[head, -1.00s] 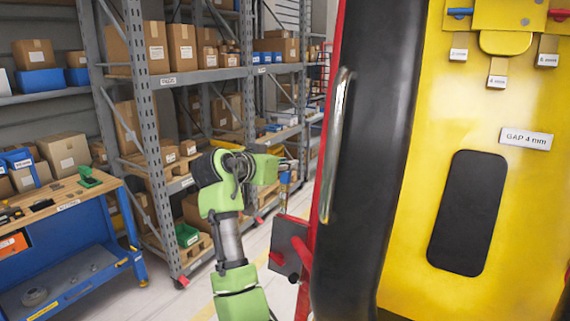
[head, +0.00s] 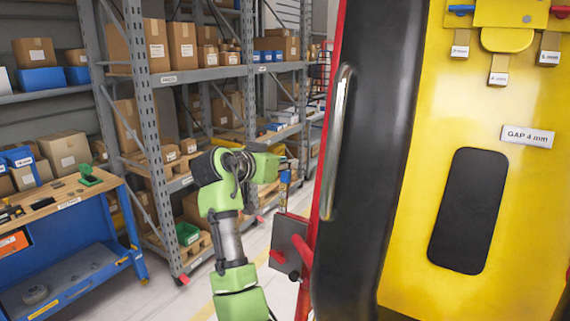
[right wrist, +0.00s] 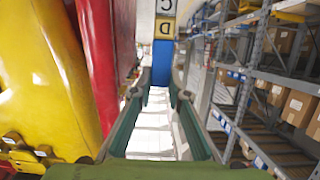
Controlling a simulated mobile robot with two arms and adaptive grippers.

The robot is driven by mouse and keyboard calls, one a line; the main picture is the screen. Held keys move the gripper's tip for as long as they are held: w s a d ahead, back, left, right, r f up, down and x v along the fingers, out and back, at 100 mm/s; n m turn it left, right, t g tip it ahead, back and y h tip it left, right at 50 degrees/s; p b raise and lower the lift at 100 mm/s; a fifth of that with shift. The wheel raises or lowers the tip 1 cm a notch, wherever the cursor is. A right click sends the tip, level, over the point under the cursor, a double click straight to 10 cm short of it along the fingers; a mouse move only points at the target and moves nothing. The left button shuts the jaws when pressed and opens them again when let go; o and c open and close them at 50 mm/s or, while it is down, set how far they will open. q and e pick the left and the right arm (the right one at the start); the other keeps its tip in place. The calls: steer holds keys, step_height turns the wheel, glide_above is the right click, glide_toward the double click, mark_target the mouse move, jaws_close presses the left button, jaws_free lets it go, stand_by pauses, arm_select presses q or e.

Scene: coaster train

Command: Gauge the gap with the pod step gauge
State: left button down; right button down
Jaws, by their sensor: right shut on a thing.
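My right gripper (right wrist: 161,90) shows in the right wrist view, its green fingers shut on the blue end of a narrow banded bar, which looks like the step gauge (right wrist: 162,75). Beyond the blue are a yellowish band lettered D and a white band lettered C. In the head view a small blue and yellow piece, apparently this gauge (head: 284,180), hangs beyond my green wrist, left of the red frame. The fingers are mostly hidden there. The yellow pod panel (head: 400,240) carries a "GAP 4 mm" plate (head: 527,136). My left gripper is not in view.
A black padded part (head: 378,100) with a metal handle (head: 338,140) stands close on the right, edged by a red frame (head: 326,165). Several labelled tabs (head: 498,78) hang high on the pod. Shelving (head: 143,110) and a blue workbench (head: 75,250) are at left.

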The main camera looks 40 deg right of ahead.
steer(key=shift+s+a+f+b, duration=0.1)
steer(key=shift+f+b, duration=0.3)
steer(key=shift+f, duration=0.1)
stand_by(1.9)
steer(key=shift+f, duration=0.15)
stand_by(0.8)
steer(key=shift+w+d+r+p, duration=0.15)
steer(key=shift+r+p, duration=0.3)
steer(key=shift+r, duration=0.3)
steer(key=shift+d+r+p, duration=0.2)
steer(key=shift+r+p, duration=0.3)
steer(key=shift+r, duration=0.25)
steer(key=shift+w+d+r+p, duration=0.15)
steer(key=shift+r+p, duration=0.3)
steer(key=shift+r, duration=0.3)
steer(key=shift+s, duration=0.1)
